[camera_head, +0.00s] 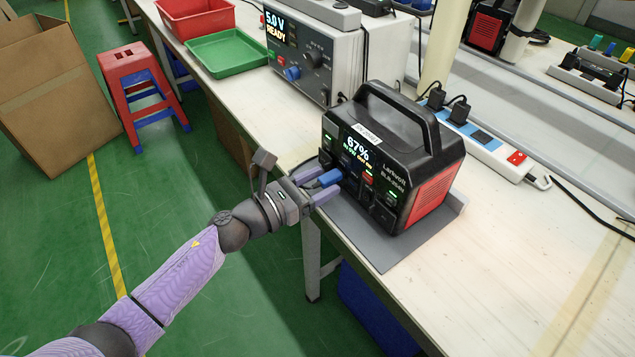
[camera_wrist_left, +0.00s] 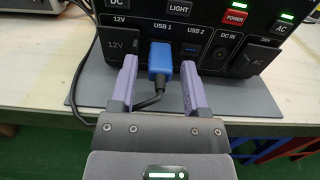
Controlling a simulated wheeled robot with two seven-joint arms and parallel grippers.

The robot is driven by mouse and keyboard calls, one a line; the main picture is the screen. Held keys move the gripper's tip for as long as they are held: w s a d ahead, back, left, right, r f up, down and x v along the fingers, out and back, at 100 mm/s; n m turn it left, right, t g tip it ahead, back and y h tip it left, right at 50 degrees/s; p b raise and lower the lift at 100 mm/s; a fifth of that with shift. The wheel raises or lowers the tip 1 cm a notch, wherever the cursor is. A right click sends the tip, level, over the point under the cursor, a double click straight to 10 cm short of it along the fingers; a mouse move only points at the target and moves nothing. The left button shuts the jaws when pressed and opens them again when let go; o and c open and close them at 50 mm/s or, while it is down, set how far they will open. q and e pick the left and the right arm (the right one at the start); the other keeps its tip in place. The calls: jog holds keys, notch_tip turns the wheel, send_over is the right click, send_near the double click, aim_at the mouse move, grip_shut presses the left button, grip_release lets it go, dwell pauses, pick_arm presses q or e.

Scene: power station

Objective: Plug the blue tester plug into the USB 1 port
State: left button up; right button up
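The black power station (camera_head: 425,140) with red side panels stands on a grey mat (camera_head: 392,250) at the table's front edge. Its front also shows in the left wrist view (camera_wrist_left: 222,52). The blue tester plug (camera_wrist_left: 160,60) sits at the USB 1 port, directly under the "USB 1" label, and its tip is hidden. A dark cable trails from it to the left. USB 2 (camera_wrist_left: 190,49) beside it is empty. My left gripper (camera_head: 322,183) is open. Its purple fingers stand on either side of the plug, with a gap on each side. My right gripper is not in view.
A grey bench supply (camera_head: 340,50) reading 5.0 V stands behind the station. A green tray (camera_head: 228,53) and red bin (camera_head: 195,17) lie farther back. A power strip (camera_head: 485,145) runs behind the station. The table's near right is clear.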

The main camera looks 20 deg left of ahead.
pick_arm(q)
jog(key=shift+o, duration=0.4)
jog(key=shift+s+a, duration=0.15)
jog(key=shift+s, duration=0.05)
jog(key=p+v, duration=0.1)
jog(key=v, duration=0.8)
jog(key=shift+s+a, duration=0.15)
